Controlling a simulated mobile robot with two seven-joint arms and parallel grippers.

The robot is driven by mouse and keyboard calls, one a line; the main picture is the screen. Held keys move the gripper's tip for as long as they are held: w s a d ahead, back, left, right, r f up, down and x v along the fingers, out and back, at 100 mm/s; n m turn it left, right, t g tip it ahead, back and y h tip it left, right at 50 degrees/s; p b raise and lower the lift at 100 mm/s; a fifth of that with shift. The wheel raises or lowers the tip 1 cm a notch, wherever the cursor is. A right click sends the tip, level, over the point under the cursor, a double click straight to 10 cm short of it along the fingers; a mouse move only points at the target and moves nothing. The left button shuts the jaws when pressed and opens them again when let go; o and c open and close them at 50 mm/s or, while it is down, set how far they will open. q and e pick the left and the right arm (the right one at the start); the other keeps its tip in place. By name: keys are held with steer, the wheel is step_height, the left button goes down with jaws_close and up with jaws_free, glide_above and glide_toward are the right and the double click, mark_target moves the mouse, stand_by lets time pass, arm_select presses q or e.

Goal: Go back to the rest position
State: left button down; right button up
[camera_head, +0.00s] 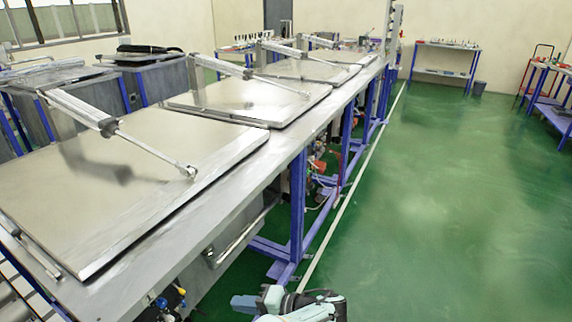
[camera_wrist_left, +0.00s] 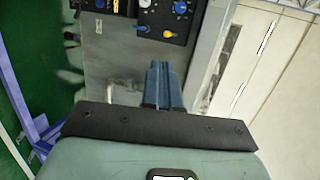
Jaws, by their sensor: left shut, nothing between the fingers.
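My left gripper (camera_head: 243,302) shows at the bottom edge of the head view, low in front of the long metal bench. In the left wrist view its blue-grey fingers (camera_wrist_left: 163,80) are together with nothing between them. Beyond the fingers in that view is a dark control panel (camera_wrist_left: 158,20) with blue and yellow knobs; the gripper appears apart from it. My right gripper is in neither view.
The bench carries several flat metal lids, the nearest (camera_head: 120,175) lying closed with a pneumatic cylinder (camera_head: 80,110) attached. Blue legs (camera_head: 298,200) stand under the bench edge. Green floor (camera_head: 450,210) is open to the right. A small table (camera_head: 445,60) stands at the far wall.

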arm_select(q)
steer(key=s+a+f+m+g+h+p, duration=0.2)
steer(key=s+f+g+h, duration=0.3)
steer(key=f, duration=0.6)
steer(key=s+a+f+m+h+p, duration=0.1)
steer(key=s+a+f+h+p, duration=0.15)
steer(key=s+f, duration=0.6)
steer(key=s+d+f+n+h+p, duration=0.2)
steer(key=s+n+h, duration=0.1)
steer(key=s, duration=0.2)
steer(key=s+d+f+n+h+p, duration=0.2)
steer(key=s+f+n+h, duration=0.1)
steer(key=s+h, duration=0.1)
steer(key=s+d+f+n+t+h+p, duration=0.1)
steer(key=s+d+f+n+h+p, duration=0.1)
steer(key=s, duration=0.4)
steer(key=shift+s+f+n+h, duration=0.3)
steer(key=shift+f+n+h, duration=0.1)
steer(key=shift+n+h, duration=0.55)
